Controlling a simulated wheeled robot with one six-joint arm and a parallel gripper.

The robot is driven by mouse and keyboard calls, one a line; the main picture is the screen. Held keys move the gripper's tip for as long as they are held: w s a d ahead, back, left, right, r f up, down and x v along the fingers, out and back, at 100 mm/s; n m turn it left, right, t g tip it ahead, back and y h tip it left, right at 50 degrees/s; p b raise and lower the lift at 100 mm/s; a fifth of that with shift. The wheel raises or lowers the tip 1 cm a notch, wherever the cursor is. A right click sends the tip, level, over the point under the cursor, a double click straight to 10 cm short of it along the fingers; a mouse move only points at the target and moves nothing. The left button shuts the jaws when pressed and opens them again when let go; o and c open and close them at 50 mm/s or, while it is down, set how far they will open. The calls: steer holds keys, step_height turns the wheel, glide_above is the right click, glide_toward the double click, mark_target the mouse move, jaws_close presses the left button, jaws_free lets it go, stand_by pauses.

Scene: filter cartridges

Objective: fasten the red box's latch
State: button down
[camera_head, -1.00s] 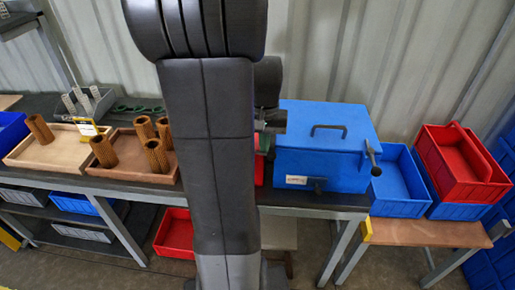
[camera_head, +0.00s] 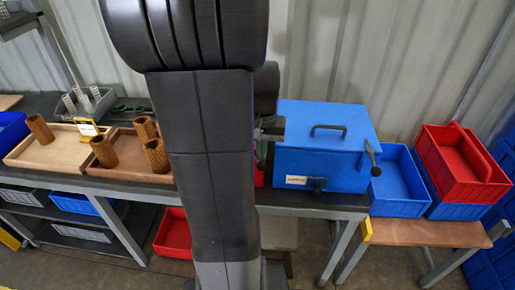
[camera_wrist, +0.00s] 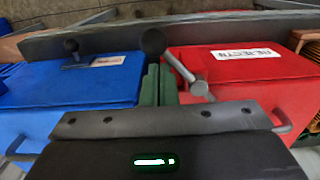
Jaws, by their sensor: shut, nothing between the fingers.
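The red box (camera_wrist: 250,80) is on the right in the wrist view, with a white label. In the head view my arm hides nearly all of it. Its latch lever (camera_wrist: 180,66) is a grey bar at the box's left edge, slanting from a grey pivot up to a black ball knob (camera_wrist: 153,42). My gripper (camera_wrist: 159,85) is shut and empty, its green fingers pointing between the red and blue boxes. It is close to the lever in the picture; I cannot tell whether they touch.
The blue box (camera_head: 315,160), with its own side lever (camera_head: 372,152), stands right beside the red one. Trays holding brown cartridges (camera_head: 157,155) are at the left of the bench. A blue bin (camera_head: 398,185) and a red bin (camera_head: 455,165) are at the right.

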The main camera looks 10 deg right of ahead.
stand_by(0.3)
steer(key=shift+s+a, duration=0.5)
steer(key=shift+a, duration=0.2)
steer(key=shift+s+a, duration=0.25)
steer(key=shift+a, duration=0.6)
steer(key=shift+d, duration=0.15)
steer(key=shift+s+d+r+p, duration=0.1)
steer(key=shift+s+d+p, duration=0.05)
steer(key=shift+d+p, duration=0.3)
